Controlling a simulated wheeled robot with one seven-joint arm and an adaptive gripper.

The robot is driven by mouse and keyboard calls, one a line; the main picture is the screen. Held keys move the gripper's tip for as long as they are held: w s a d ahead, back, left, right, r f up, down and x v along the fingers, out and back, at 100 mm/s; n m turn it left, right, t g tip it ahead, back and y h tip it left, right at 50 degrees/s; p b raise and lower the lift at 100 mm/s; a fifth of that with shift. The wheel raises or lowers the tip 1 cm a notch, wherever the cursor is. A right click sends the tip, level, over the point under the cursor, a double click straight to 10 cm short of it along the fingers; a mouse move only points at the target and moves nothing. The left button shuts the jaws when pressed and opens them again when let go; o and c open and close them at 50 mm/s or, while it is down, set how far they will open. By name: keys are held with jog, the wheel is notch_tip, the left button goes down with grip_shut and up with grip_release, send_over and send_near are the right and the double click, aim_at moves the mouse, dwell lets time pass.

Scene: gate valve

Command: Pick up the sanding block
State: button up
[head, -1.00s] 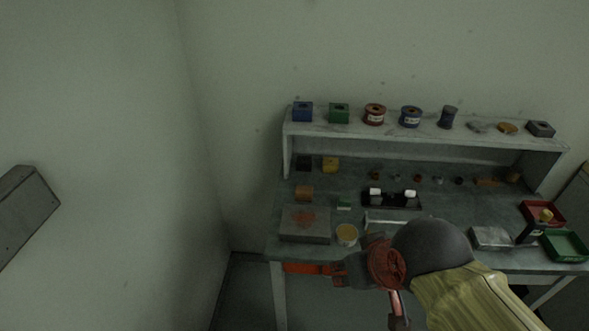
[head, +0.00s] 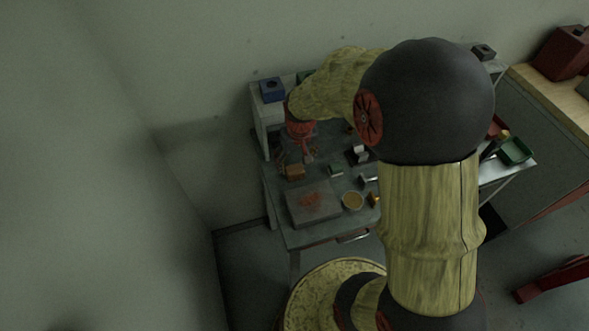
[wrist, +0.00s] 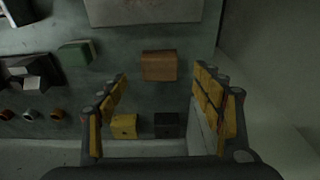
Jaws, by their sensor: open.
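A brown block (head: 295,172), which looks like the sanding block, lies on the grey workbench (head: 285,220) behind the flat grey plate. In the wrist view the brown block (wrist: 159,65) shows in the upper middle, whole and uncovered. My gripper (head: 308,154) hangs over the back left of the bench, close to the block in the head view. In the wrist view my gripper (wrist: 160,80) has its yellow-padded fingers wide apart, with nothing between them. The block lines up with the gap between the fingertips. I cannot tell the exact height above it.
A yellow block (wrist: 124,126) and a black block (wrist: 167,125) lie near the fingers. A green-and-white block (wrist: 76,53) lies left of the brown one. The grey plate (head: 313,204) and a round tin (head: 353,201) are nearer the bench front. A blue box (head: 272,90) stands on the shelf.

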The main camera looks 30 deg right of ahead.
aim_at(295, 169)
jog(key=f, duration=0.2)
jog(key=w+f+b, duration=0.1)
jog(key=f, duration=0.3)
jog(key=shift+w+d+f+b, duration=0.2)
jog(key=shift+w+f+b, duration=0.05)
jog(key=shift+f+b, duration=0.05)
jog(key=shift+c, duration=0.6)
jog(key=c, duration=1.1)
jog(key=shift+c, duration=0.2)
